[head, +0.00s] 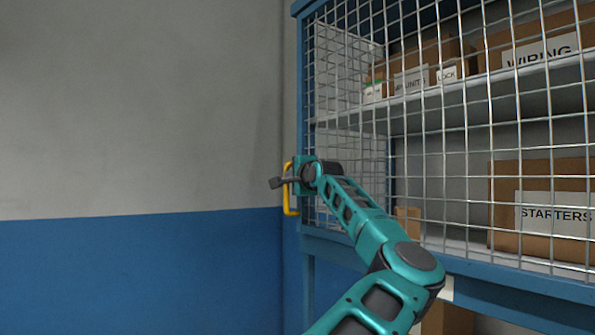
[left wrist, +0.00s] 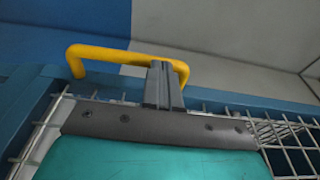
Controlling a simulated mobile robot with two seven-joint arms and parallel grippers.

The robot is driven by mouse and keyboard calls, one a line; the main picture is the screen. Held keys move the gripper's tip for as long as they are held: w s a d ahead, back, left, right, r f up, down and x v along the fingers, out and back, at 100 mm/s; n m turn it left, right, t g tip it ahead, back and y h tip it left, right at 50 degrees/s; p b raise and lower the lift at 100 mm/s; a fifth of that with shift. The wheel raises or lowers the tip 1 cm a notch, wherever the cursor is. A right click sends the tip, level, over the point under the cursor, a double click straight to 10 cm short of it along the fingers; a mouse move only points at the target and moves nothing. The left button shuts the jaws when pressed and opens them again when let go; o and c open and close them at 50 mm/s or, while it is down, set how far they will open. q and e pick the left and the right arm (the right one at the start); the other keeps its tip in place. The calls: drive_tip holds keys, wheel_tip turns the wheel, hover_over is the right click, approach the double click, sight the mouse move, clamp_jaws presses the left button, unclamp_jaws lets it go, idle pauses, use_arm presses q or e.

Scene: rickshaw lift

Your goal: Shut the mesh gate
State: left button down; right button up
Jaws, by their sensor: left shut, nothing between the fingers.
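The mesh gate (head: 455,125) is a silver wire grid in a blue frame and spans the front of a shelved cage. Its left edge stands at the blue upright, and I see no clear gap there. A yellow handle (head: 288,206) sticks out at that left edge; it also shows in the left wrist view (left wrist: 95,50). My left gripper (head: 277,183) is shut and empty at the handle. In the left wrist view its dark fingers (left wrist: 163,85) overlap the handle's right end; I cannot tell whether they touch it. My right gripper is out of view.
Behind the mesh, shelves hold cardboard boxes, including one labelled STARTERS (head: 540,175) and one labelled WIRING (head: 535,45). A grey and blue wall (head: 130,160) stands at the left. The space before that wall looks clear.

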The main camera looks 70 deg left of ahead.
use_arm(q)
drive_tip(key=shift+s+a+r+p, duration=0.15)
drive_tip(key=shift+a+p, duration=0.1)
drive_tip(key=shift+a, duration=0.2)
drive_tip(key=shift+s+a+r+p, duration=0.1)
drive_tip(key=shift+s+a+p, duration=0.1)
drive_tip(key=shift+a, duration=0.25)
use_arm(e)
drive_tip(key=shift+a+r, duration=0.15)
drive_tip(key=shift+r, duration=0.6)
use_arm(q)
drive_tip(key=shift+r, duration=0.1)
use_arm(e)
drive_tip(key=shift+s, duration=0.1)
